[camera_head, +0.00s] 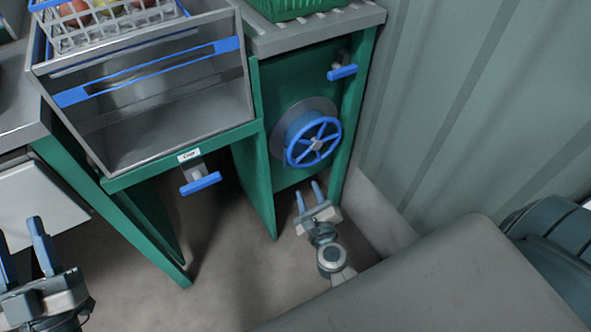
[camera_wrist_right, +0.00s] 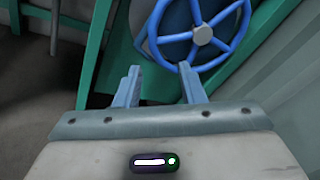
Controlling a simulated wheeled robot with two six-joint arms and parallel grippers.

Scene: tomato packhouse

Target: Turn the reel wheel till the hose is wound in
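The blue spoked reel wheel (camera_head: 313,142) with a grey hub is mounted on the green panel under the counter. Behind it is a round grey and blue reel drum (camera_head: 291,122); I cannot make out a hose. In the right wrist view the wheel (camera_wrist_right: 203,37) fills the top, just beyond the fingertips. My right gripper (camera_head: 308,190) is open and empty, just below the wheel and apart from it; its blue fingers (camera_wrist_right: 158,82) point towards the rim. My left gripper (camera_head: 22,240) is open and empty at the lower left, far from the wheel.
A blue handle (camera_head: 343,72) sits above right of the wheel. Another blue handle (camera_head: 200,183) hangs under the steel bin (camera_head: 180,125), below a small label. A green post (camera_head: 255,175) stands left of the wheel, a ribbed wall (camera_head: 440,110) right. Floor between is clear.

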